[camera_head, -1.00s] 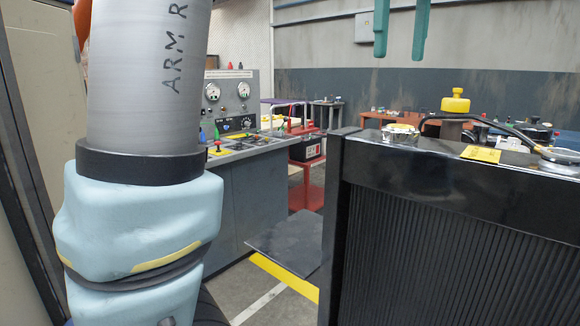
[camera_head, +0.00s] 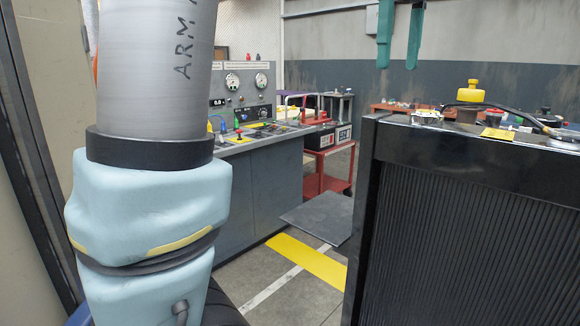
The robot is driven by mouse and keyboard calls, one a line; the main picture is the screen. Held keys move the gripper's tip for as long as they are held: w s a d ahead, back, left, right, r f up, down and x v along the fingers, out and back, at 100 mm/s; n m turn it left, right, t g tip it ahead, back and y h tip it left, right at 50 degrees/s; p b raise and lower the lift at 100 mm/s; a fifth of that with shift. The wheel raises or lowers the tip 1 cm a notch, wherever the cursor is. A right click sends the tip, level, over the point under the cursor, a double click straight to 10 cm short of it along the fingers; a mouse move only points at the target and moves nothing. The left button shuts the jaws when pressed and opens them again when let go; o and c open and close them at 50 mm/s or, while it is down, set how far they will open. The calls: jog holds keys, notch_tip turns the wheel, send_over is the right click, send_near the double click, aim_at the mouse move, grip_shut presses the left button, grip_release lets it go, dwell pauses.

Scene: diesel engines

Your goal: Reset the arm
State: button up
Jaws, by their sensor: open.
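My arm (camera_head: 155,190) stands upright at the left, a grey link above a light-blue padded joint, and hides part of the scene. My gripper (camera_head: 398,66) shows at the top right of centre as two teal fingers pointing down. The fingers are apart with nothing between them, so it is open and empty. Its upper part is cut off by the top edge.
A black ribbed radiator-like unit (camera_head: 465,245) with a yellow cap (camera_head: 471,91) fills the right. A grey control console (camera_head: 265,180) with gauges stands behind my arm. A red cart (camera_head: 328,165) is beyond it. A tan panel is close at far left.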

jog(key=w+a+f+n, duration=0.3)
jog(key=a+f+n, duration=0.25)
jog(key=f, duration=0.35)
jog(key=w+a+f+n, duration=0.3)
jog(key=a+f+n, duration=0.2)
jog(key=f+n, duration=0.3)
jog(key=s+a+f+n, duration=0.3)
jog(key=a+f+n, duration=0.4)
jog(key=f, duration=0.2)
jog(key=s+a+f+n+t, duration=0.1)
jog(key=s+a+f+n, duration=0.3)
jog(key=f, duration=0.5)
jog(key=a+n, duration=0.2)
jog(key=a, duration=0.1)
jog(key=shift+f+n+t, duration=0.25)
jog(key=shift+n+t, duration=0.05)
jog(key=shift+n, duration=0.05)
